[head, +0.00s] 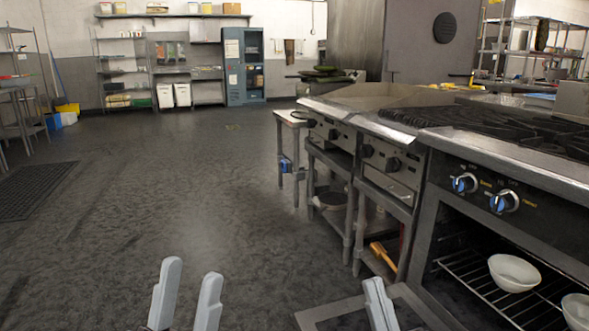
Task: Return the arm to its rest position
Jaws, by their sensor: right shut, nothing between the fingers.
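My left gripper (191,272) is at the bottom of the head view, left of centre. Its two pale grey fingers stand apart with only floor showing between them, so it is open and empty. My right gripper (375,281) is at the bottom edge, right of centre, in front of the oven. Its fingers are together as one pale shape, shut with nothing held. Both arms are mostly below the picture.
An open oven (437,222) at right has a white bowl (514,272) and another bowl (577,310) on its rack. A burner range (500,125) and griddle (365,97) stand along the right.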

